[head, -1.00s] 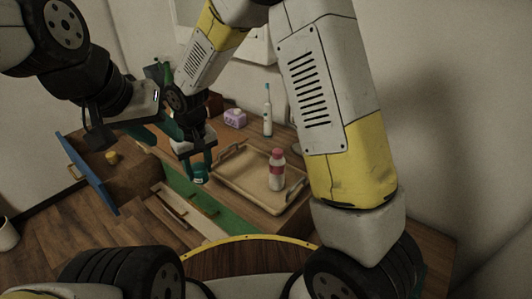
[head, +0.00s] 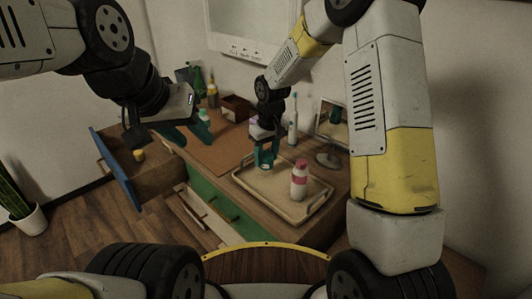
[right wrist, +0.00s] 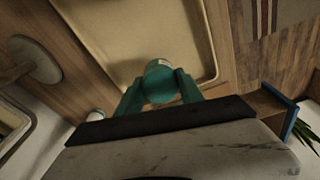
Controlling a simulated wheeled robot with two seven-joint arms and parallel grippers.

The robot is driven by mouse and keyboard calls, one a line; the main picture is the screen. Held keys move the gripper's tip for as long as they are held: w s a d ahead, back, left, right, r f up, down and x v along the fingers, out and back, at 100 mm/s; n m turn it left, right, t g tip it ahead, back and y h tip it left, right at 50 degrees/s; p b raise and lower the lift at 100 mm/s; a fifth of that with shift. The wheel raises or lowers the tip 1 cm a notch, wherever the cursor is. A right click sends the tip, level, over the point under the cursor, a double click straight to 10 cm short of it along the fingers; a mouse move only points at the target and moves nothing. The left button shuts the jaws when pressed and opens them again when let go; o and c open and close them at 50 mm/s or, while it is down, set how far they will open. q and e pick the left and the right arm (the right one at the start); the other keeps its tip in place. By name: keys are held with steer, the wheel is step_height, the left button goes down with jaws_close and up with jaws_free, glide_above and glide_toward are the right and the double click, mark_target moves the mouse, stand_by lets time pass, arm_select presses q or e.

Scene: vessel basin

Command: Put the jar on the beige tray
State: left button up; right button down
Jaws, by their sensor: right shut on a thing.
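The jar (right wrist: 160,82) is a small teal cylinder with a pale label, held between the teal fingers of my right gripper (right wrist: 158,90). In the head view the right gripper (head: 266,158) points down over the far left part of the beige tray (head: 262,189), with the jar low between its fingers. In the right wrist view the tray's bare floor (right wrist: 115,38) lies beneath the jar. I cannot tell whether the jar touches it. My left gripper (head: 187,136) is open and empty, above the left side of the cabinet top.
A white bottle with a pink cap (head: 299,182) stands on the tray's right part. An electric toothbrush (head: 293,122) and a mirror (head: 331,135) stand behind. Bottles (head: 198,82) and a brown box (head: 236,108) are at the back left. A blue-fronted drawer (head: 115,170) is open at left.

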mark_target(266, 165)
steer(key=shift+f, duration=1.75)
steer(key=c, duration=0.7)
jaws_free()
steer(key=shift+a+f, duration=0.1)
steer(key=shift+f, duration=0.05)
steer(key=shift+c, duration=0.2)
